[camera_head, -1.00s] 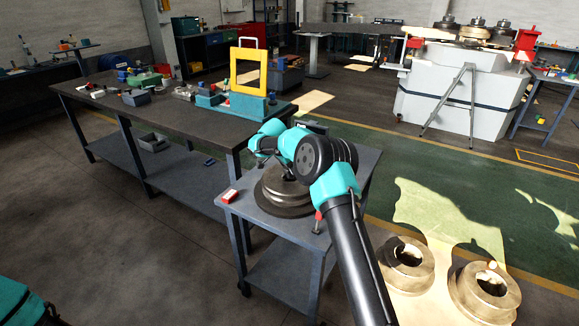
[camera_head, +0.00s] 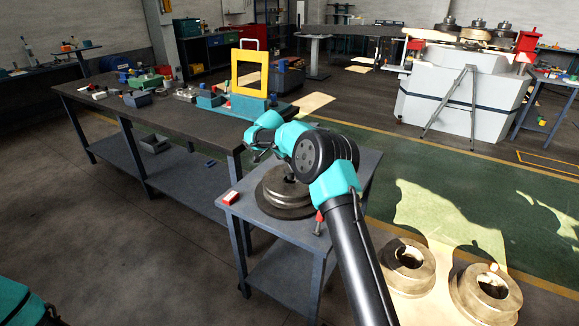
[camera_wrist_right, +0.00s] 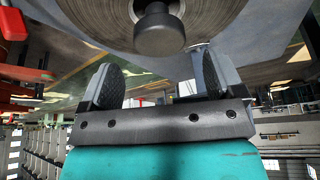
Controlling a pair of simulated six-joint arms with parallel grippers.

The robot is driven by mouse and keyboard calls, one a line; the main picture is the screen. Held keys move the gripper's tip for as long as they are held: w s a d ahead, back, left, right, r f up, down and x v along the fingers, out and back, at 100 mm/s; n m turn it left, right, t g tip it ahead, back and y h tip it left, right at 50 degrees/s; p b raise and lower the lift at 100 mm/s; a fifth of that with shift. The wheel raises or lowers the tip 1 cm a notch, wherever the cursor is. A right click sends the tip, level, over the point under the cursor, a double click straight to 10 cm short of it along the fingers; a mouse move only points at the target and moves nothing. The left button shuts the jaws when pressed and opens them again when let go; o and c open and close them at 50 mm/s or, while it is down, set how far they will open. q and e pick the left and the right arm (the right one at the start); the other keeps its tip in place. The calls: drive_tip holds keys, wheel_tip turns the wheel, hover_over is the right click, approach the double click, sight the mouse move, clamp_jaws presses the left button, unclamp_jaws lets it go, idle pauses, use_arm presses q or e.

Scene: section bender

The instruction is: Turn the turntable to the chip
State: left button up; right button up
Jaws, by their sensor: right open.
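The turntable (camera_head: 284,204) is a stepped round metal disc on a small grey table. My right arm covers part of it in the head view. The right wrist view shows its ringed underside or face (camera_wrist_right: 95,18) at the top, with a dark round knob (camera_wrist_right: 158,32) at its centre. My right gripper (camera_head: 254,153) is above the table's far left side; its fingers are open and empty (camera_wrist_right: 157,82), with the knob beyond the gap between them and apart from them. I cannot make out a chip on the disc. My left gripper is not in view.
A small red-and-white piece (camera_head: 230,197) lies on the small table's left corner, and a red-topped pin (camera_head: 319,218) stands at its front. A long workbench (camera_head: 165,125) with a yellow frame (camera_head: 249,72) is behind left. Two metal rings (camera_head: 405,262) are at lower right.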

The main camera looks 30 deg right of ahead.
drive_tip(key=w+v, duration=0.1)
drive_tip(key=v, duration=1.2)
drive_tip(key=shift+s, duration=0.45)
